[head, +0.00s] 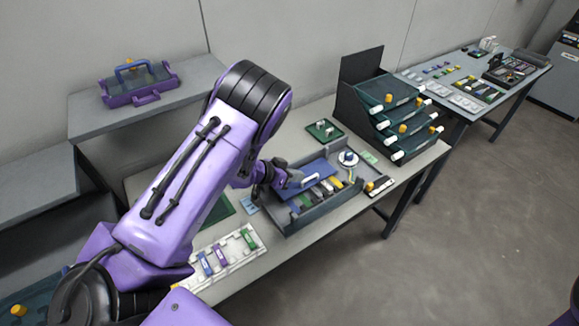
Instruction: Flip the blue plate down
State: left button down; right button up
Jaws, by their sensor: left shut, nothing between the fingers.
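The blue plate (309,176) is a flat blue panel with a pale handle, inside a grey open box (308,219) on the near table. It looks tilted over part of the box, though its exact angle is hard to tell. My left gripper (294,180) is dark, shut and empty, at the plate's left side. I cannot tell whether its fingertips touch the plate. My arm hides part of the table left of the box. My right gripper is not in view.
A white tray (229,258) stands at the front left. A dark tiered rack (392,112) stands behind right. A purple tool carrier (138,84) sits at the back left.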

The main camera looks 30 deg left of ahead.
pick_arm(q)
jog(key=b+v, duration=0.2)
jog(key=shift+s+a+r+b, duration=0.1)
jog(key=shift+s+r+b, duration=0.1)
jog(key=shift+s+b, duration=0.15)
jog(key=d+b+v, duration=0.1)
jog(key=v, duration=0.6)
jog(key=shift+s+r, duration=0.3)
jog(key=shift+s, duration=0.05)
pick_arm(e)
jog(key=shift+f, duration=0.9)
pick_arm(q)
jog(key=shift+a, duration=0.1)
